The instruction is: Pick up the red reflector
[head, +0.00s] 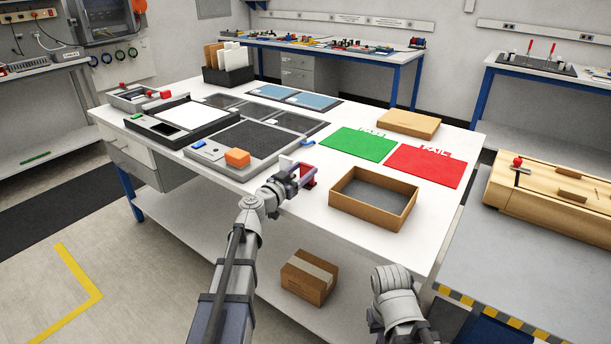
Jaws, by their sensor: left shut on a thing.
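The red reflector (307,172) is at the front edge of the white table, left of the open brown box. My left gripper (293,177) is shut on it; the jaws hide part of it. I cannot tell whether the reflector touches the tabletop. Of my right arm, only grey links show at the bottom right; its gripper cannot be made out.
The open brown box (343,207) stands right of my left gripper. Behind it lie a green mat (357,144) and a red mat (432,166). An orange block (237,158) sits on a grey device to the left. A carton (309,277) is on the lower shelf.

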